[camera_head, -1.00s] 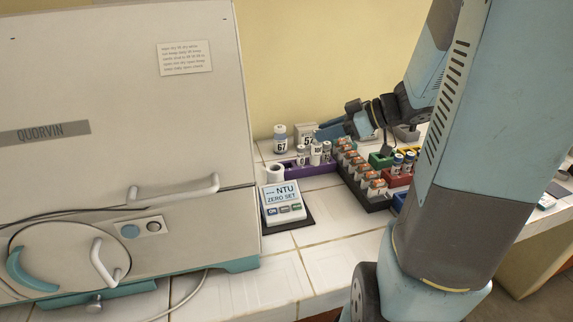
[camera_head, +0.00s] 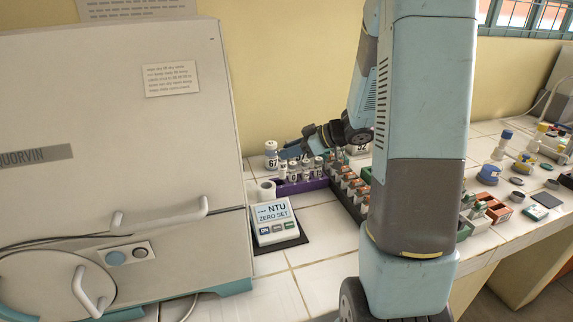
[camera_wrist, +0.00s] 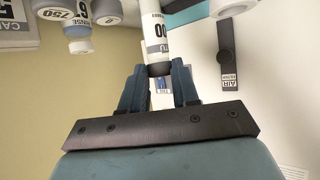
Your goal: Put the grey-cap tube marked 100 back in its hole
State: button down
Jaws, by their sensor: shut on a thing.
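My gripper (camera_wrist: 158,86) is shut on the grey-cap tube (camera_wrist: 153,30). In the wrist view the tube lies between the two blue fingers, with its dark cap towards the palm. Its label shows "00"; the rest of the mark is turned away or cut off. In the head view my gripper (camera_head: 284,154) is at the back left of the purple rack (camera_head: 317,183), above or just behind its left part. Several capped tubes stand in this rack. The tube's lower end and any empty hole cannot be made out.
A bottle marked 67 (camera_head: 271,156) stands close to the left of my gripper. The NTU meter (camera_head: 275,222) is in front of the rack, and the large incubator (camera_head: 110,130) fills the left.

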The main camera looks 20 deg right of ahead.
aim_at(282, 165)
jog(key=f, duration=0.1)
jog(key=w+f, duration=0.1)
jog(key=f, duration=0.1)
jog(key=w+f, duration=0.1)
jog(key=f, duration=0.1)
jog(key=shift+w+a+f, duration=0.15)
jog(key=shift+a+f, duration=0.1)
jog(key=shift+a, duration=0.05)
jog(key=shift+f, duration=0.2)
jog(key=c, duration=0.8)
grip_release()
jog(key=shift+s+f, duration=0.1)
jog(key=shift+s, duration=0.1)
jog(key=shift+c, duration=0.2)
jog(key=shift+d, duration=0.15)
